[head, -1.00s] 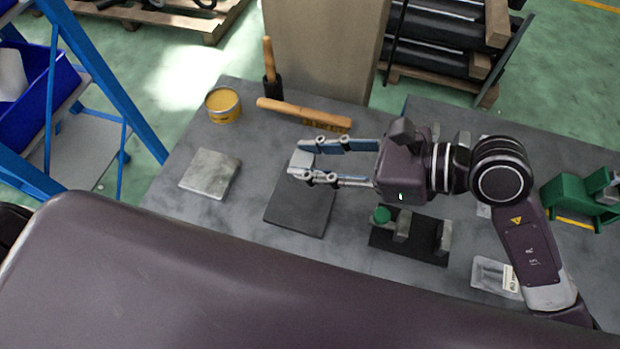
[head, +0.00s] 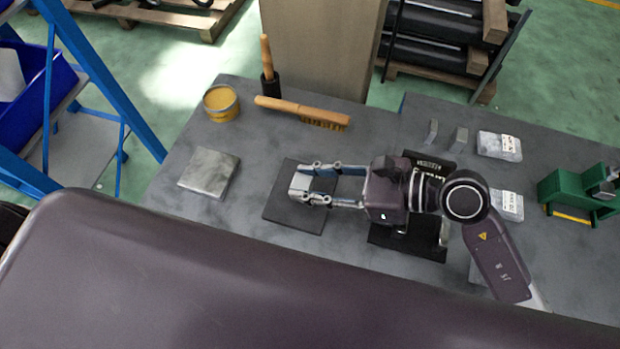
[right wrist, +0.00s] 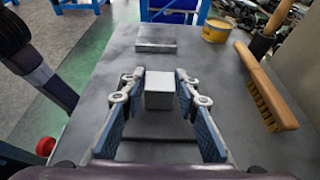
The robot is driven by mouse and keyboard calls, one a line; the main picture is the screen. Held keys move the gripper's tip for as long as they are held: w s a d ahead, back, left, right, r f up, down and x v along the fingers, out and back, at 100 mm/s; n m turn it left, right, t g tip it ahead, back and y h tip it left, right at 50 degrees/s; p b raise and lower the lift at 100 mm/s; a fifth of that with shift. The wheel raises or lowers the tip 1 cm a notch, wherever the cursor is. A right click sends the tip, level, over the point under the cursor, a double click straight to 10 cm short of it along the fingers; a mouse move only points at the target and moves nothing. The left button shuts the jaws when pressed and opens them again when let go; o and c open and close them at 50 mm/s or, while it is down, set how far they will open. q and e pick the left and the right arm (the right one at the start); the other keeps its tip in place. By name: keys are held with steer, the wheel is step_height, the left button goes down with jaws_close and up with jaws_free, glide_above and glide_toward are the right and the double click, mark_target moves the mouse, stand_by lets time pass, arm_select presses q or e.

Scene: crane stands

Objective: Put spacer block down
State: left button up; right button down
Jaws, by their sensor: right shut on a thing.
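The spacer block (right wrist: 159,92), a light grey block, is between the fingertips of my right gripper (right wrist: 160,99), which is shut on it. In the head view my right gripper (head: 311,184) reaches left, and part of the block (head: 298,183) shows at its fingertips. They are over the dark square mat (head: 292,217); I cannot tell whether the block touches it. The mat also shows below the block in the right wrist view (right wrist: 160,153). My left gripper is not seen.
A flat metal plate (head: 209,173) lies left of the mat. A yellow tin (head: 221,104) and a wooden-handled brush (head: 300,112) lie behind. A dark stand base (head: 405,240) is right of the mat, partly behind my arm. Labelled packets (head: 499,146) lie further right.

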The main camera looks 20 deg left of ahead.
steer(key=c, duration=1.5)
jaws_free()
steer(key=b+v, duration=0.3)
steer(key=v, duration=0.9)
steer(key=shift+r, duration=0.1)
